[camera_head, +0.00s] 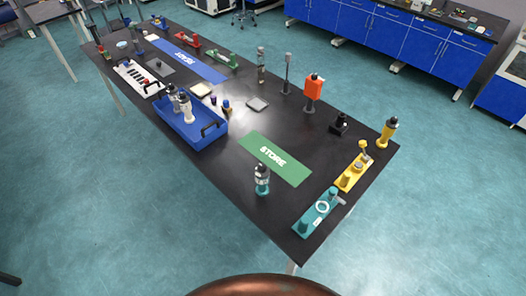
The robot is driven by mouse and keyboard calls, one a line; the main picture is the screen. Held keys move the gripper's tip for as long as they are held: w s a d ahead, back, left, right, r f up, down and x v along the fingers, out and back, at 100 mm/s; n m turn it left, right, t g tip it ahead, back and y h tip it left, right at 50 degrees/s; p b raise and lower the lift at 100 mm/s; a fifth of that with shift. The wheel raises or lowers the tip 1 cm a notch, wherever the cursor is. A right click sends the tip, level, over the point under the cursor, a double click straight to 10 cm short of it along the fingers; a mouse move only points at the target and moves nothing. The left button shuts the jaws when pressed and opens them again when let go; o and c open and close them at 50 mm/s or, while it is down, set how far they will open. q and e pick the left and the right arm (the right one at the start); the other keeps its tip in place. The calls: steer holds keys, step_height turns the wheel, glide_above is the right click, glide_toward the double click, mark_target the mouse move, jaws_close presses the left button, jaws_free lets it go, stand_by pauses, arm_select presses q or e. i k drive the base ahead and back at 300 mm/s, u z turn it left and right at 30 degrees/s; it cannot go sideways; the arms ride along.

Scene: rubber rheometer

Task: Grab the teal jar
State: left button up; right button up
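A small upright jar (262,185) with a teal lower part and a greyish upper part stands on the dark table. It is at the near edge of the green mat marked STORE (297,173); I cannot tell whether it touches the mat. The jar is unobstructed. Neither of my grippers shows in the head view, so nothing is seen near the jar.
The long dark table (232,168) holds a teal fixture (310,222) and a yellow fixture (350,178) to the jar's right. A yellow jar (386,133) stands at the right corner. A blue bin (196,143) with pale jars is to the left.

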mark_target(262, 180)
steer(key=z, duration=2.1)
steer(key=k, duration=1.2)
steer(key=u, duration=2.25)
